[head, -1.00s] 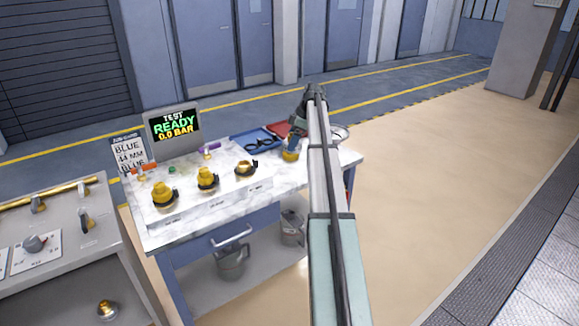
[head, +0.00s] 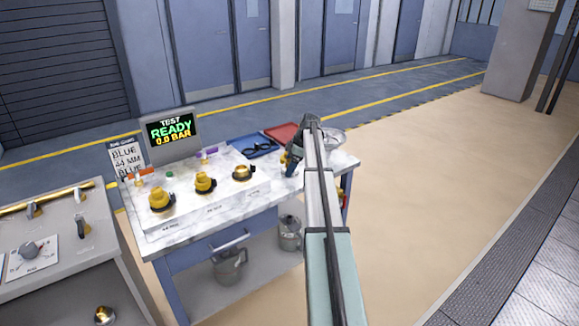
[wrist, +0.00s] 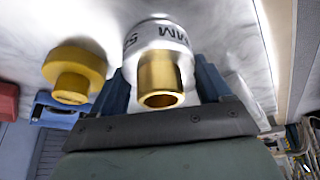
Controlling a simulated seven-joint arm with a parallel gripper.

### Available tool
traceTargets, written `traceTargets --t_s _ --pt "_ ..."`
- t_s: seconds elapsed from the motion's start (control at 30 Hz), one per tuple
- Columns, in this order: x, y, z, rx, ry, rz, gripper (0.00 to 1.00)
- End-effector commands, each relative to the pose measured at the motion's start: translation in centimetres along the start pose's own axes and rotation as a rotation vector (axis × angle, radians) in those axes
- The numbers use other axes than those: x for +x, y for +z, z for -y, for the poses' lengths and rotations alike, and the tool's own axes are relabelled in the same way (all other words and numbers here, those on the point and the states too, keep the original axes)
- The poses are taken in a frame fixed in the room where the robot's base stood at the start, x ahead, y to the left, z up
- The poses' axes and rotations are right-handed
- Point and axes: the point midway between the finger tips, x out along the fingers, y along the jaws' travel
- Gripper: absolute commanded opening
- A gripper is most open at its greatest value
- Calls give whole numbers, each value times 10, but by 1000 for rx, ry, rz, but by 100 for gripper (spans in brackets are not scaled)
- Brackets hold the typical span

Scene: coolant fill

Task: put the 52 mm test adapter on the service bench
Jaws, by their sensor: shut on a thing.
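My gripper (head: 290,168) is over the right part of the marble-topped service bench (head: 320,162). In the wrist view its blue jaws (wrist: 170,85) are shut on an adapter (wrist: 158,75) with a brass tube and a white band. The band's lettering is partly cut off, with a 5 and MM showing. In the head view the adapter is mostly hidden by my gripper. I cannot tell whether it touches the bench top.
Several brass and yellow fittings (head: 205,182) stand on a labelled strip at the bench's front left. A blue tray (head: 238,150), a red tray (head: 282,133) and a round dish (head: 335,136) lie behind. A yellow knob-like thing (wrist: 75,72) is beside the adapter in the wrist view.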

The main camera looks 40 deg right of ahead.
Motion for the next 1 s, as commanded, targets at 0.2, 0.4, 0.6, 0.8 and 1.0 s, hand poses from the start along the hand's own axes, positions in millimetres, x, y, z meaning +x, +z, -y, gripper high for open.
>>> traceTargets --t_s 0.2,0.4,0.6,0.8,1.0 --pt "2 1 0 0 0 0 44" --pt "2 1 0 0 0 0 93" --pt "2 1 0 0 0 0 100" --pt "-2 0 0 0 0 0 100" --pt "-27 0 -1 1 2 0 100"
